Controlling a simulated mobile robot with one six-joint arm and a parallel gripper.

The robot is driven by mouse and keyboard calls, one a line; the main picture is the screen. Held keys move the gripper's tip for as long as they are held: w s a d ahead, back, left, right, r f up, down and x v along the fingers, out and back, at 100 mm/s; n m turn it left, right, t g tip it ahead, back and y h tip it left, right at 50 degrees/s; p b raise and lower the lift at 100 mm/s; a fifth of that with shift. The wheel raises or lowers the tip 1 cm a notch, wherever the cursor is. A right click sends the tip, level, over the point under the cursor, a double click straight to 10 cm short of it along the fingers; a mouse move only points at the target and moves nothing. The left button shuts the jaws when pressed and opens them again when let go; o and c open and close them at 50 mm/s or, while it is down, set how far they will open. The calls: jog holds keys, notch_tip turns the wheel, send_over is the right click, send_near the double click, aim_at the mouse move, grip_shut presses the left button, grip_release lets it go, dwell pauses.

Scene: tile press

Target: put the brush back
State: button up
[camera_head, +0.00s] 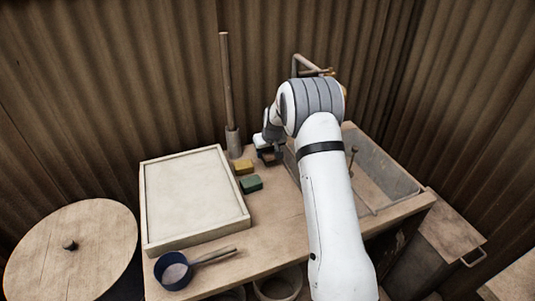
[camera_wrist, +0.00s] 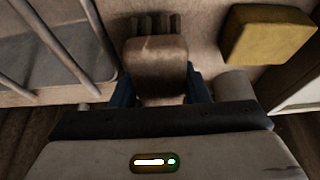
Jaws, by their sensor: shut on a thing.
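My gripper (camera_wrist: 160,92) is shut on the brush (camera_wrist: 155,62), a brown wooden block with dark bristles showing at its far end in the wrist view. Its dark blue fingers are on either side of the block. In the head view my gripper (camera_head: 269,156) is low over the back of the bench, between the yellow block and the basin. The brush cannot be made out clearly there. Whether the bristles touch the bench top, I cannot tell.
A yellow block (camera_head: 244,167) lies close left of my gripper, with a green block (camera_head: 251,184) nearer. A framed white tray (camera_head: 149,205) fills the bench's left. A grey basin (camera_head: 385,163) is right. A pole (camera_head: 225,85) stands behind. A blue pan (camera_head: 172,288) lies in front.

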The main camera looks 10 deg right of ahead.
jog(key=shift+f, duration=0.6)
jog(key=shift+f, duration=0.2)
jog(key=o, duration=1)
jog(key=shift+r, duration=0.1)
